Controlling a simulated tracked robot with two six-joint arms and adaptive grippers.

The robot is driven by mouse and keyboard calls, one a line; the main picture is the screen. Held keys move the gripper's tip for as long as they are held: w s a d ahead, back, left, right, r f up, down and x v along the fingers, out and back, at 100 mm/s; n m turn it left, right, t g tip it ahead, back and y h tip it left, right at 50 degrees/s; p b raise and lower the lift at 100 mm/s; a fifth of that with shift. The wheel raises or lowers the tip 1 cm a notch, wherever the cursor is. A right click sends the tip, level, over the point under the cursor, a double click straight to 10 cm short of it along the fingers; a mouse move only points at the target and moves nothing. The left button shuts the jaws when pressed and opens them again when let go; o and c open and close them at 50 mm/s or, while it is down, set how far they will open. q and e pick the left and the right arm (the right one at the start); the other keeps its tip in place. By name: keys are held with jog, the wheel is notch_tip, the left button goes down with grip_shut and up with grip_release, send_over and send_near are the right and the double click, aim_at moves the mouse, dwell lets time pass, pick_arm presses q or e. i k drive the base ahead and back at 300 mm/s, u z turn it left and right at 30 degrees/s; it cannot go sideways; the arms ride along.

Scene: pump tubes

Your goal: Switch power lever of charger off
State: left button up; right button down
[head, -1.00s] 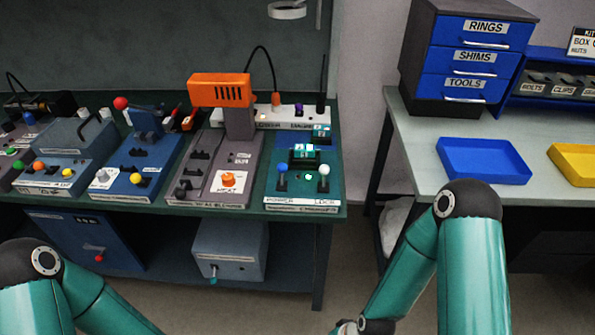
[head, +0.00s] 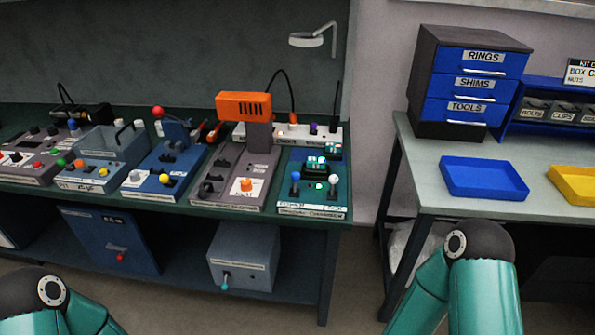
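The charger (head: 312,193) is the teal unit at the right end of the workbench, with a label strip along its front edge. Its power lever has a blue knob (head: 295,176) on the left side and stands roughly upright. A second lever with a white knob (head: 332,177) stands on its right side. A green light (head: 319,186) glows between them, and lit green displays show on the modules behind. Both my arms show only as teal links at the bottom of the head view. Both grippers are out of view.
Several other machines stand left of the charger, nearest a grey one with an orange knob (head: 246,185). A power strip (head: 308,133) lies behind. A gap separates the workbench from the right table (head: 424,178), which holds a drawer cabinet (head: 466,85), a blue tray (head: 484,194) and a yellow tray (head: 573,171).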

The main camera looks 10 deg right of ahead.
aim_at(295, 176)
jog(key=u, duration=0.1)
jog(key=i, duration=0.9)
